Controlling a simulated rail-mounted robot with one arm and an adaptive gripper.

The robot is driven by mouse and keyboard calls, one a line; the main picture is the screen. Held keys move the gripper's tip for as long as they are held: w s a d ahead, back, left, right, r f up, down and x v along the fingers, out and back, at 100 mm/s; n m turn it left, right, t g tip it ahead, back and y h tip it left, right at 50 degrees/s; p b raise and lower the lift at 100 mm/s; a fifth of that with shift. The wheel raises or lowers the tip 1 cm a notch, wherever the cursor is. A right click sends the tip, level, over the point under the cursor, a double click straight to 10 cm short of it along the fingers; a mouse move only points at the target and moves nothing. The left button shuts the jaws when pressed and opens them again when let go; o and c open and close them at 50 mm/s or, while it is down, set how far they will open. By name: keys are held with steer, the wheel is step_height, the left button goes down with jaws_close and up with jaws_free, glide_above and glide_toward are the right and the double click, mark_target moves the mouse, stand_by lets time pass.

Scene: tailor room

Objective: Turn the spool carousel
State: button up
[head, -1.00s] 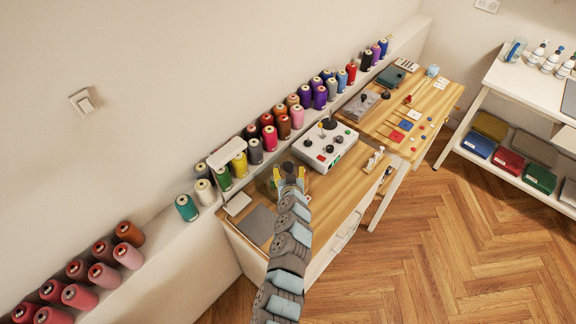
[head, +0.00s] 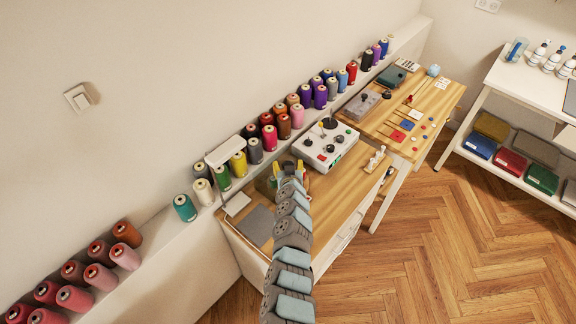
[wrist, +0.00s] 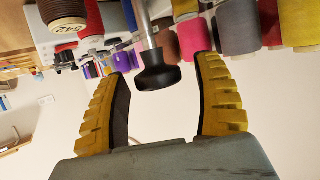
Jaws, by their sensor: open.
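My gripper (head: 289,172) is above the near part of the wooden bench, mostly hidden behind my own arm in the head view. In the wrist view its two yellow ridged fingers (wrist: 163,72) stand open and apart. A black round knob on a metal stem (wrist: 157,74) appears between the fingertips; I cannot tell whether either finger touches it. A brown spool with a number label (wrist: 62,12) is at the top left of the wrist view. I cannot clearly make out the carousel's body; my gripper and arm cover that part of the bench in the head view.
A white control box (head: 326,150) with knobs stands right of my gripper. Colored thread spools (head: 238,164) line the wall ledge behind the bench. A grey mat (head: 258,225) lies at the bench's left end. A second wooden table (head: 432,100) stands beyond.

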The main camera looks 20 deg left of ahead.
steer(key=c, duration=1.2)
steer(key=shift+b, duration=0.45)
steer(key=shift+c, duration=0.2)
